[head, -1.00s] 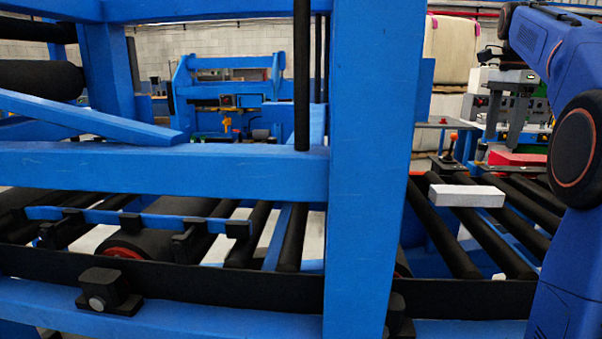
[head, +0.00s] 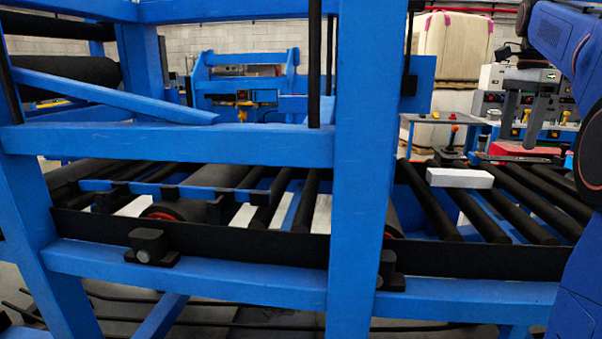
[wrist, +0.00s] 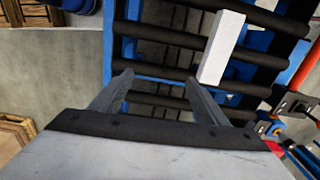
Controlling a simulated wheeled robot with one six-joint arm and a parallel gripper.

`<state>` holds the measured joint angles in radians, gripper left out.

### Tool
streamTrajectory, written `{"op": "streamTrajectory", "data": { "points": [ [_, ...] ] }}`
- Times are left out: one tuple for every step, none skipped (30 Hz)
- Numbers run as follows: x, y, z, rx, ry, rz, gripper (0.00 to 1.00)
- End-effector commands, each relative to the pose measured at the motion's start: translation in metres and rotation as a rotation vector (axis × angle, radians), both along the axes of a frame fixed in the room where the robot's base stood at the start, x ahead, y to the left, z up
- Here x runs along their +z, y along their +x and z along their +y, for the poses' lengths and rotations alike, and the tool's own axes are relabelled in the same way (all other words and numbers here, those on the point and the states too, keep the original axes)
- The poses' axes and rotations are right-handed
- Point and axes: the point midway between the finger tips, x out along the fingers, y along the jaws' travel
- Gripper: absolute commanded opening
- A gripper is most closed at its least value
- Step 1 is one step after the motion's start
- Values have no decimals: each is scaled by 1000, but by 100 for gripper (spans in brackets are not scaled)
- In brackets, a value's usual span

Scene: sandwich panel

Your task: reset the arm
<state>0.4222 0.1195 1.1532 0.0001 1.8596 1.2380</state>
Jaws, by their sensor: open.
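My gripper (wrist: 160,92) shows in the wrist view with its two grey fingers spread apart and nothing between them. It hangs over the black roller conveyor (wrist: 160,52). A white block (wrist: 221,48) lies on the rollers ahead of the right finger, apart from it as far as I can tell. In the head view the same white block (head: 459,178) lies on the rollers at the right.
A blue machine frame (head: 357,150) with a thick upright stands close in front. The roller conveyor (head: 540,215) runs behind it. A workbench with devices (head: 525,105) and a large pale crate (head: 452,50) stand behind at the right. Wooden pallets (wrist: 15,130) show at the wrist view's left.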

Motion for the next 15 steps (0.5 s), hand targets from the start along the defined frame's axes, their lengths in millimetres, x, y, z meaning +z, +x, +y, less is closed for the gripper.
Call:
{"op": "streamTrajectory", "data": {
  "points": [
    [0,-3,3,12,-3,-5,68],
    [0,-4,6,22,-4,-8,68],
    [-2,-6,8,36,-5,-9,68],
    [-3,-7,10,46,-5,-11,68],
    [-4,-8,13,58,-7,-14,68],
    [-5,-10,17,75,-9,-18,68],
    [-6,-12,20,89,-11,-22,68],
    [-7,-14,22,102,-12,-24,68],
    [-9,-16,27,124,-15,-27,68],
    [-10,-19,30,138,-17,-32,68],
    [-12,-21,33,155,-18,-35,68],
    [-15,-24,38,179,-21,-40,68],
    [-16,-27,42,198,-25,-44,68],
    [-18,-30,46,220,-27,-49,68],
    [-22,-34,53,250,-31,-55,68]
  ]
}}
